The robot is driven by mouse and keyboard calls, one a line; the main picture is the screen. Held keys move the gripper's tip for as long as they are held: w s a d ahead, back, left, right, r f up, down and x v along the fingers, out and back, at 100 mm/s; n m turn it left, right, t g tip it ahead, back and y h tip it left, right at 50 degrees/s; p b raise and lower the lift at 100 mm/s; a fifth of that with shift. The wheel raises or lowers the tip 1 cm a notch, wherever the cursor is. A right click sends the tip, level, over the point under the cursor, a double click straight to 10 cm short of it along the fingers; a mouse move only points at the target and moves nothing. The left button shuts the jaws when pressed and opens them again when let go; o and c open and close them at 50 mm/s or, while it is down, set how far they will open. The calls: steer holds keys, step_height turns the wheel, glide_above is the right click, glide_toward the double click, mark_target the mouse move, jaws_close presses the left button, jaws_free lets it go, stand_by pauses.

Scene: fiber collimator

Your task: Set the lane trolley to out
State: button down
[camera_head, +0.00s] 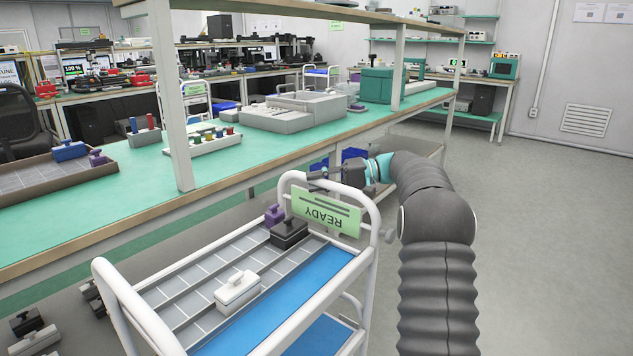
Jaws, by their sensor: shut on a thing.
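The lane trolley (112,287) is a white tubular cart in the foreground, standing alongside the green-topped bench. A green sign reading READY (325,213) hangs at its far end and appears upside down. My gripper (315,180) is at the top of the trolley's far end rail (350,199), just above the sign. It is shut on that rail; the fingertips are small and partly hard to make out. My dark arm reaches in from the lower right.
The trolley's top carries a white block (238,291), a black block (288,233) and a purple block (273,215). The bench (110,211) runs close along the trolley's left, with an upright post (172,110). Open grey floor (550,240) lies to the right.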

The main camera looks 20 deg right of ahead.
steer(key=c, duration=1.3)
jaws_free()
steer(key=shift+a, duration=0.1)
steer(key=shift+o, duration=0.2)
steer(key=v, duration=1.2)
steer(key=shift+w, duration=0.1)
